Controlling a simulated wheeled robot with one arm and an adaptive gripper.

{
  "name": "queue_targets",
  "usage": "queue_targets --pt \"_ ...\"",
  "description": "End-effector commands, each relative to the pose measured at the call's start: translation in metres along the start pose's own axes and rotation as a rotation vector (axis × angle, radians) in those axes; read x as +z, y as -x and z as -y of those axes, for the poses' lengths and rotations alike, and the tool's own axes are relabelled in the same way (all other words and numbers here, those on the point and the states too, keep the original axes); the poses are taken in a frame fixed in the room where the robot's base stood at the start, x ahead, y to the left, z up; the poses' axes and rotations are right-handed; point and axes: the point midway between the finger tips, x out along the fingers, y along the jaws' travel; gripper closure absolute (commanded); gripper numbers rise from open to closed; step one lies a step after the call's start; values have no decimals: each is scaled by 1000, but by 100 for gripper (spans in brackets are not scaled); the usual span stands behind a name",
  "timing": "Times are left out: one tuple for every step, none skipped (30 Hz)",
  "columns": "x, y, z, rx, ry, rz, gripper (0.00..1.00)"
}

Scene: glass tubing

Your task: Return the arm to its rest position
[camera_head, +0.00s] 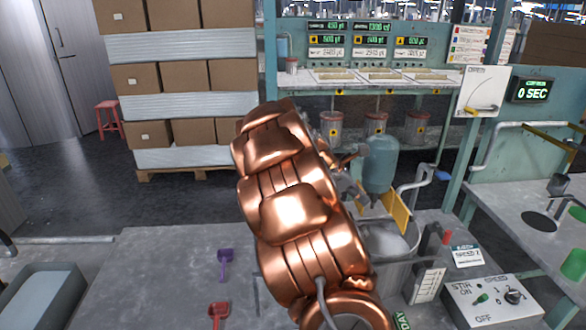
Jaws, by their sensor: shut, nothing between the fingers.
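My copper-coloured arm rises from the bottom centre of the head view and leans to the left, in front of the work table. My gripper (348,160) shows only in part at the right edge of the arm, beside the blue-green tank. It looks shut and empty. The rest of it is hidden behind the arm links.
A grey table (165,270) holds a purple scoop (224,264) and a red scoop (219,314). Right of the arm are a blue-green tank (381,163), a metal pot (388,243) and a switch box (492,303). Stacked cartons (180,75) stand behind.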

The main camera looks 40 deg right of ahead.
Motion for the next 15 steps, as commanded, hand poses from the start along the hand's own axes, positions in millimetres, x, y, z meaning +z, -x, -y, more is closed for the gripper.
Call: queue_targets --pt "0 0 0 0 0 0 100" --pt "0 0 0 0 0 0 100" --pt "0 0 0 0 0 0 100" --pt "0 0 0 0 -1 0 100" --pt "0 0 0 0 -2 -1 100" --pt "0 1 1 1 -6 -3 100" --pt "-1 3 2 2 -12 -6 100" --pt "-2 6 4 2 -21 -10 100" --pt "-4 10 8 4 -40 -18 100" --pt "-6 15 12 6 -56 -27 100" --pt "-8 20 16 7 -77 -36 100" --pt "-12 28 23 9 -108 -51 100" --pt "-15 34 30 10 -135 -63 100" --pt "-19 41 37 9 -162 -77 100" --pt "-25 49 46 7 -200 -99 100"
